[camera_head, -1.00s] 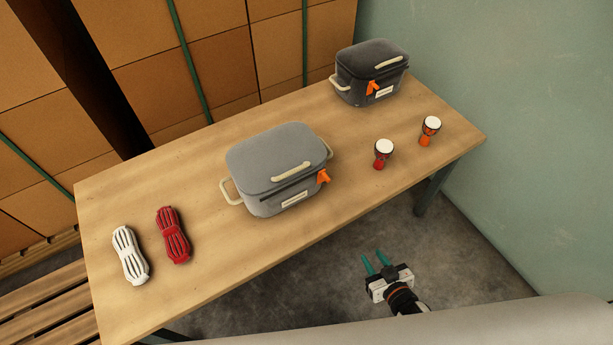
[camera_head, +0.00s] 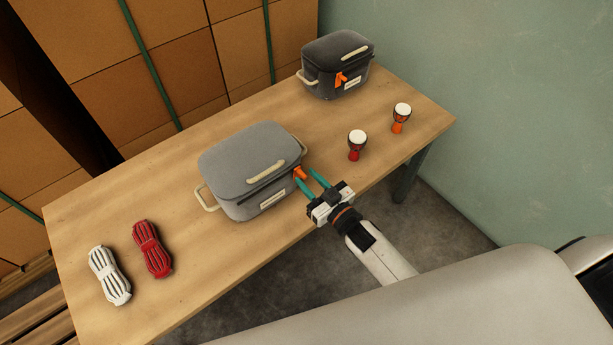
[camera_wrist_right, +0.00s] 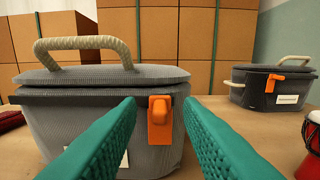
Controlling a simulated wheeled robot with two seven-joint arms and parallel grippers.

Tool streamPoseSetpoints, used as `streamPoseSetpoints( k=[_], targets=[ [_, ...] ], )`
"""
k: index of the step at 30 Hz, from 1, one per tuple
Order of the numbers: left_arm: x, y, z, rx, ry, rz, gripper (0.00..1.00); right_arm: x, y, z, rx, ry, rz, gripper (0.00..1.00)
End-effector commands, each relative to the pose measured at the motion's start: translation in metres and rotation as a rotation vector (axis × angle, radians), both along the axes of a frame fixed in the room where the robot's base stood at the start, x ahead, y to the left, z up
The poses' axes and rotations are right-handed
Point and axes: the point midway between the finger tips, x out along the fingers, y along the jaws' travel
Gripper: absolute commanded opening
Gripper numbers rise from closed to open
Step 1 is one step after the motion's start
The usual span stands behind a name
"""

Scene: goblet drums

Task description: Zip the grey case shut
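The grey case (camera_head: 250,165) stands on the wooden table with its lid down and a dark seam line below the lid on its front. Its orange zip pull (camera_head: 300,173) is at the right end of the front. In the right wrist view the grey case (camera_wrist_right: 60,100) fills the left, and the orange pull (camera_wrist_right: 160,122) hangs between my fingertips, farther ahead. My right gripper (camera_head: 309,181) is open, with its teal fingers pointing at the pull. No contact with the pull is visible. My left gripper is not in view.
A darker case (camera_head: 338,70) with an orange pull stands at the back right. A red drum (camera_head: 357,147) and an orange drum (camera_head: 401,118) stand right of my right gripper. White (camera_head: 109,276) and red (camera_head: 151,249) rope bundles lie at left on the table (camera_head: 215,262).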

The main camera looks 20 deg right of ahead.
Motion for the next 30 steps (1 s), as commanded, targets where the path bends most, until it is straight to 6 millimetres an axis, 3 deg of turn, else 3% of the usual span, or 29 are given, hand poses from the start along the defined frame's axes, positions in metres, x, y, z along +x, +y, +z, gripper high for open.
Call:
streamPoseSetpoints(
  k=[4, 13, 14, 20, 30],
  targets=[
    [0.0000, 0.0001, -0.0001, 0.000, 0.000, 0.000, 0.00, 0.0109, 0.0041, 0.0001, 0.001, 0.000, 0.000, 0.33],
    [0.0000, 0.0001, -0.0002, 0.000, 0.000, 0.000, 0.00, 0.0130, 0.0048, 0.0001, 0.000, 0.000, 0.000, 0.33],
    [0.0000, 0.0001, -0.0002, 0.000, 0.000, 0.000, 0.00, 0.0130, 0.0049, 0.0001, 0.000, 0.000, 0.000, 0.31],
    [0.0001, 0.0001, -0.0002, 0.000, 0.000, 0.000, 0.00, 0.0128, 0.0048, 0.0000, 0.000, 0.000, 0.000, 0.00],
    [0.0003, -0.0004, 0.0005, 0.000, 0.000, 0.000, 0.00, 0.0125, 0.0054, 0.0002, 0.000, 0.001, 0.000, 0.00]
  ],
)
